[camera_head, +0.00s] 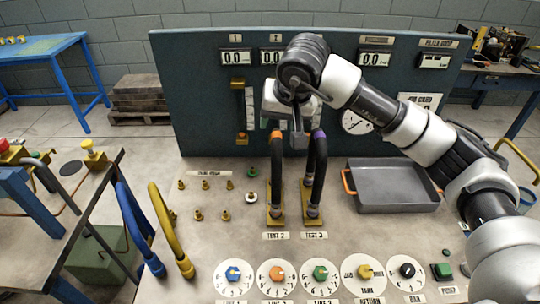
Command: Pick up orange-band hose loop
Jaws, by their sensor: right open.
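The orange-band hose loop (276,172) is a black hose with an orange band near its top. It stands upright on a brass-coloured base marked as a test position, in the middle of the bench. My right gripper (285,135) is open at the top of this loop, with one grey finger showing in the gap to its right. The other finger is hard to make out, and I cannot tell whether either touches the hose. The gripper body hides what lies behind the loop's top. My left gripper is not in view.
A similar purple-band hose loop (319,170) stands close on the right. A grey tray (395,207) lies further right. Small brass fittings (198,214) are on the left, dials (277,274) along the front. Yellow (166,228) and blue (134,220) hoses stand at the left edge.

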